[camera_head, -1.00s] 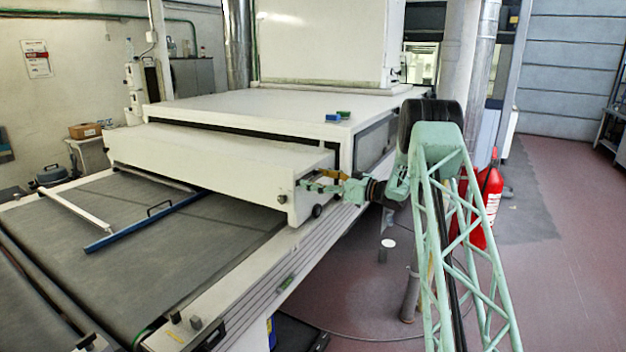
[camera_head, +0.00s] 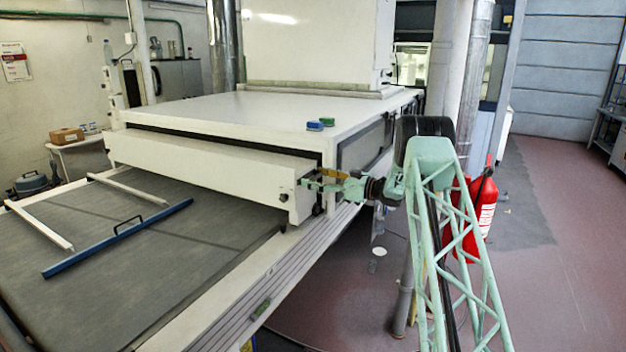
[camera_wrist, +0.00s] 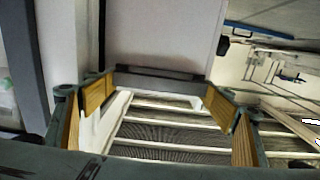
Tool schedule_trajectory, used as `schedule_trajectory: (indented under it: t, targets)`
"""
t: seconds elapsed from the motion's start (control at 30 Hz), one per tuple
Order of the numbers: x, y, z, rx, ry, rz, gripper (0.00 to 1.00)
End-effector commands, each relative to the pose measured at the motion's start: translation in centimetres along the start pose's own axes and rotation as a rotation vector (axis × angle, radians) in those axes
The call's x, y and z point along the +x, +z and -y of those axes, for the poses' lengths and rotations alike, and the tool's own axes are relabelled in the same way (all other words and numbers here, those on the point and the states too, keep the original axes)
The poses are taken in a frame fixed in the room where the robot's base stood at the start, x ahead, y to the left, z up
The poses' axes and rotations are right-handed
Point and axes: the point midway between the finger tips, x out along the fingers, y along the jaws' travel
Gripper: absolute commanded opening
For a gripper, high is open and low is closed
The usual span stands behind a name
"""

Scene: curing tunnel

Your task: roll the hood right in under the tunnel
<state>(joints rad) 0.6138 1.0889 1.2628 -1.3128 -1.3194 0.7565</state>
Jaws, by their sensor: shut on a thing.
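The hood (camera_head: 205,165) is a long white box lying across the belt at the tunnel's mouth. Its rear part is under the white tunnel (camera_head: 240,108), and its front part still sticks out over the belt. A small wheel shows at its right end. My gripper (camera_head: 308,186) is at that right end, shut on the hood's grey handle bar. In the wrist view the hood's white side (camera_wrist: 160,35) fills the top middle, and the dark handle bar (camera_wrist: 160,76) lies between the yellow-padded fingers of my gripper (camera_wrist: 158,98). The exact contact is partly hidden.
On the dark belt (camera_head: 190,235) lie a blue squeegee bar (camera_head: 115,238) and a white bar (camera_head: 128,190). A red fire extinguisher (camera_head: 480,215) stands right of my arm. Floor at the right is clear.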

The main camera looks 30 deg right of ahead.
Motion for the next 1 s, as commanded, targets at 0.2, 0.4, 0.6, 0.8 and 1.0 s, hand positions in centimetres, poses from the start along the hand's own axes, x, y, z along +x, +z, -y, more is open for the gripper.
schedule_trajectory:
  t: [0.2,0.4,0.6,0.8,1.0]
  targets:
    - [-0.02,0.02,-0.32,0.001,0.001,0.000,0.58]
    - [-0.03,0.00,-0.34,0.001,0.001,0.000,0.58]
    - [-0.03,-0.02,-0.35,0.000,0.001,0.000,0.87]
    - [-0.11,-0.09,-0.49,-0.001,0.004,-0.001,0.91]
    - [-0.20,-0.09,-0.57,-0.001,0.005,-0.001,0.91]
